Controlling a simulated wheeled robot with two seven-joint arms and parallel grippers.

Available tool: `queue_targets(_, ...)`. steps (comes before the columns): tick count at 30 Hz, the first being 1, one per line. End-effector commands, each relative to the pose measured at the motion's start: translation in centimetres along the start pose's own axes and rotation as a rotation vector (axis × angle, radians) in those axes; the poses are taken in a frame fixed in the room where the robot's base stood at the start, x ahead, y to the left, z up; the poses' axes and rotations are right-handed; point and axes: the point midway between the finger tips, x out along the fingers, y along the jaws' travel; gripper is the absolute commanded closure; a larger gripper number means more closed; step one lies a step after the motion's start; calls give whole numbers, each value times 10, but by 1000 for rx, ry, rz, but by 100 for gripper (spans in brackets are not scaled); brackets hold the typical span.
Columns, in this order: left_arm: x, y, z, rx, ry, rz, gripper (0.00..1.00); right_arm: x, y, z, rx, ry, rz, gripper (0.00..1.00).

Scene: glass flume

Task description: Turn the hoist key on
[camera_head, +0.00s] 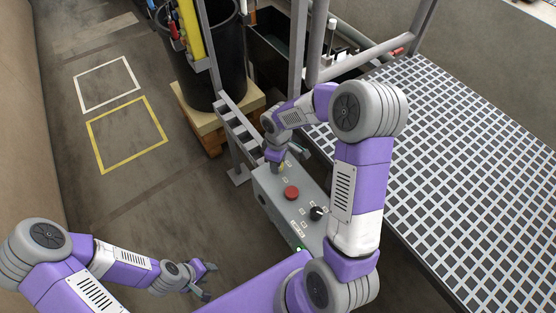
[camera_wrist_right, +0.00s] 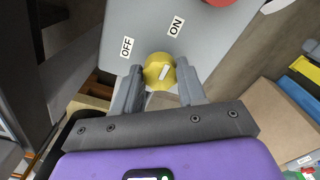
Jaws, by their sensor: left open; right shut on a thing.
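The hoist key is a yellow round knob (camera_wrist_right: 154,72) with a white pointer line, on the grey control box (camera_wrist_right: 215,45). In the right wrist view the pointer is tilted up and right, toward the ON label (camera_wrist_right: 176,26); the OFF label (camera_wrist_right: 127,47) is to its left. My right gripper (camera_wrist_right: 160,82) is shut on the knob, one finger on each side. In the head view the right gripper (camera_head: 277,160) is at the far end of the box (camera_head: 268,190) and largely covers the knob. My left gripper (camera_head: 207,281) is open and empty, low and left of the box.
The box also carries a red button (camera_head: 291,193), a black knob (camera_head: 317,213) and a green light (camera_head: 299,248). A metal grating (camera_head: 470,180) lies to the right. A black bin (camera_head: 215,75) stands on a pallet behind. The floor at left, with a yellow outlined square (camera_head: 128,134), is clear.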

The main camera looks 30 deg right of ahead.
Motion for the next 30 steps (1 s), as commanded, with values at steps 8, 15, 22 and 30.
queue_targets(8,-1,0,0,0,0,0,57,-1,1,-1,-26,2,3,90)
queue_targets(15,-1,0,0,0,0,0,57,-1,1,-1,-25,2,3,90)
queue_targets(22,-1,0,0,0,0,0,57,-1,1,0,-24,2,2,35)
queue_targets(30,-1,0,0,0,0,0,57,-2,0,0,-23,1,1,35)
